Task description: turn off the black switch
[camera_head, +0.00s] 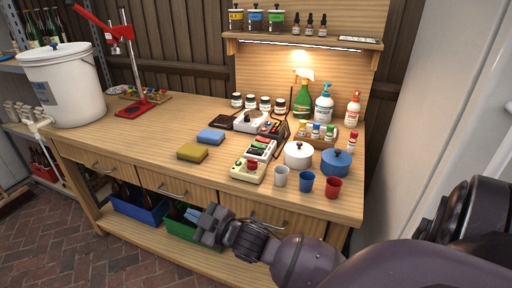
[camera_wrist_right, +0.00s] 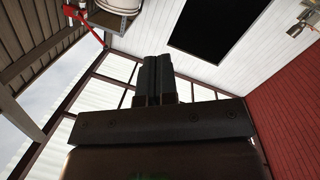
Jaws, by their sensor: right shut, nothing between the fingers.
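A pale switch box (camera_head: 261,149) with a row of small coloured rockers sits on the wooden workbench (camera_head: 140,125), right of centre. One of its rockers looks dark, but they are too small for me to tell clearly which is the black switch or how it is set. My right gripper (camera_head: 195,216) is in front of the bench, below the top's front edge and left of the switch box, apart from it. In the right wrist view its dark fingers (camera_wrist_right: 154,80) are together and empty, with walls and roof behind. My left gripper is out of view.
A beige box with a red button (camera_head: 248,171) sits in front of the switch box. Sponges (camera_head: 192,152) lie to the left. Cups (camera_head: 306,181) and pots (camera_head: 298,154) stand to the right. Bottles (camera_head: 303,100) stand behind. The bench's left middle is clear.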

